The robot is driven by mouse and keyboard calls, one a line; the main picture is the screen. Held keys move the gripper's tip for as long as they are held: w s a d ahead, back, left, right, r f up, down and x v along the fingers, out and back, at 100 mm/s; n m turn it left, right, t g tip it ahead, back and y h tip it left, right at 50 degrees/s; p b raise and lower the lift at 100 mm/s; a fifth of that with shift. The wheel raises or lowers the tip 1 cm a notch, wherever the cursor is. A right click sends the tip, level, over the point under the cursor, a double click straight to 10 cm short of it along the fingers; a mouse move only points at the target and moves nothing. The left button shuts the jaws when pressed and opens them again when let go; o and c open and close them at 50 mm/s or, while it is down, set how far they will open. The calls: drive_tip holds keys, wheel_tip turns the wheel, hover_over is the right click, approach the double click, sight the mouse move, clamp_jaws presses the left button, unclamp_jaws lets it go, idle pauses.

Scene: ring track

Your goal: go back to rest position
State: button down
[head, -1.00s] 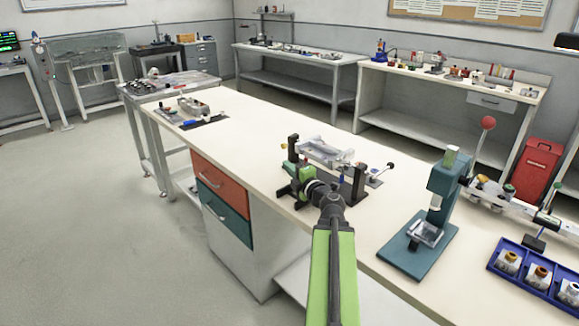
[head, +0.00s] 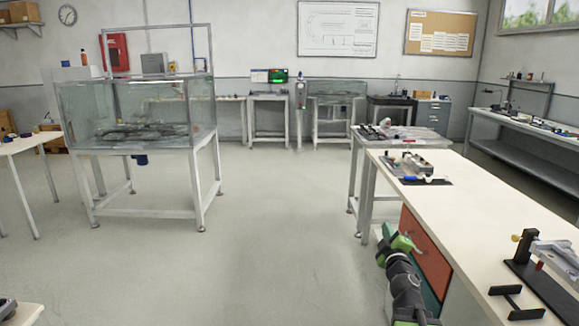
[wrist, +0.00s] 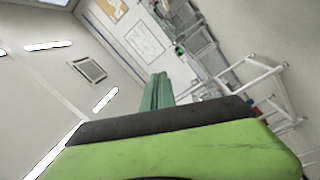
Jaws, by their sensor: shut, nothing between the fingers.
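My gripper (head: 388,236) is at the lower right of the head view, in front of the drawer side of the white-topped workbench (head: 455,210). It is clear of the benchtop objects and seems to hold nothing. In the wrist view my green fingers (wrist: 158,92) are together and shut, with nothing between them. Behind them the wrist view shows a tilted picture of wall, ceiling lights and steel frames.
A glass-walled tank on a white stand (head: 150,150) is at left. A small table (head: 35,143) stands at the left edge. A fixture with a black base (head: 535,275) is on the near bench at right. The grey floor (head: 275,250) in the middle is open.

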drive_tip(key=s+a+f+m+g+h, duration=0.1)
drive_tip(key=a+f+m+g+h, duration=0.1)
drive_tip(key=a+f+m+g, duration=0.6)
drive_tip(key=s+a+f+m+g+y, duration=0.15)
drive_tip(key=s+a+f+g, duration=0.3)
drive_tip(key=s+f, duration=0.5)
drive_tip(key=s+a+f+m+g+y, duration=0.1)
drive_tip(key=s+a+f+g+y, duration=0.25)
drive_tip(key=s+f+g, duration=0.55)
wheel_tip(320, 180, up, 21)
drive_tip(key=s+t+p, duration=0.2)
drive_tip(key=t+p, duration=0.1)
drive_tip(key=p, duration=1.7)
drive_tip(key=shift+s+a+r, duration=0.15)
drive_tip(key=shift+s+a, duration=0.05)
drive_tip(key=shift+s, duration=0.2)
